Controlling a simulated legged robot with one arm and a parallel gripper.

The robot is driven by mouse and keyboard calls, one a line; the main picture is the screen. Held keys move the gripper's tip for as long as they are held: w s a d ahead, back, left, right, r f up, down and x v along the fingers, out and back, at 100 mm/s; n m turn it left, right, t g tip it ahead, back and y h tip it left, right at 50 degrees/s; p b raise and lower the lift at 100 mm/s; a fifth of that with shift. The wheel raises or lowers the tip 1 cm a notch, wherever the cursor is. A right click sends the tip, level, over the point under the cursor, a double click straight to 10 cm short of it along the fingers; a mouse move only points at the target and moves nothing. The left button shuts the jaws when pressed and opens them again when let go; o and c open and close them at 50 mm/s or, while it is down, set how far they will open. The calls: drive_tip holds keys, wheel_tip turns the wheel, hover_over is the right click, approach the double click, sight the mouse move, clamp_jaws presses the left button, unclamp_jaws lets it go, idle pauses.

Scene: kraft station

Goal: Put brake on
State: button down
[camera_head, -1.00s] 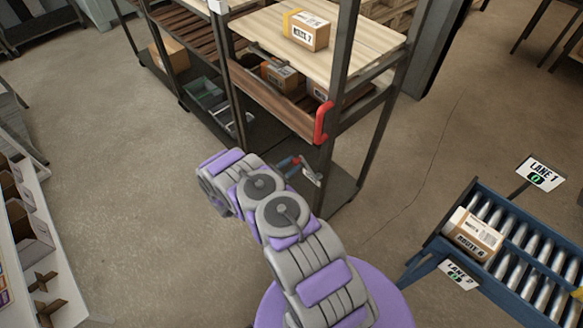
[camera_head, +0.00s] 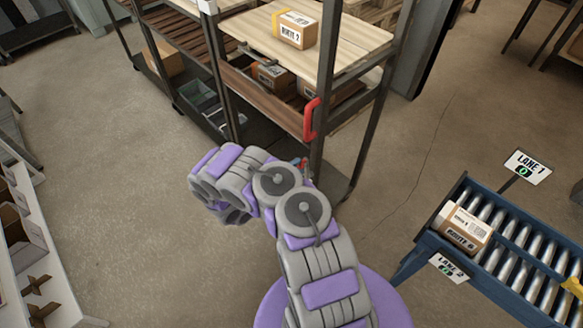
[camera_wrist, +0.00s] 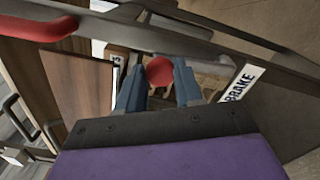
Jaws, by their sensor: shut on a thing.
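The brake's round red knob (camera_wrist: 159,71) shows in the wrist view between the two blue-grey fingers of my gripper (camera_wrist: 159,84), which is shut on it. A white label reading BRAKE (camera_wrist: 236,84) is on the dark frame just right of the fingers. In the head view a small bit of red (camera_head: 299,162) shows at the rack's near corner post, above my arm. My arm hides the rest of the brake and my gripper there.
A shelf rack (camera_head: 325,70) with a red handle (camera_head: 311,119) stands ahead, a ROUTE 2 box (camera_head: 296,30) on top and boxes below. A roller conveyor (camera_head: 513,265) with a carton (camera_head: 463,228) is at right. White shelving (camera_head: 55,262) stands left. Floor between is clear.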

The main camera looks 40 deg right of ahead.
drive_tip(key=shift+s+f+m, duration=0.15)
drive_tip(key=shift+s+m, duration=0.4)
drive_tip(key=shift+m, duration=0.05)
drive_tip(key=shift+s, duration=0.1)
drive_tip(key=c, duration=0.8)
unclamp_jaws()
drive_tip(key=shift+o, duration=0.2)
drive_tip(key=s+a+p, duration=0.1)
drive_tip(key=a+p, duration=0.1)
drive_tip(key=a, duration=1.5)
drive_tip(key=shift+a+p, duration=0.2)
drive_tip(key=shift+p, duration=0.2)
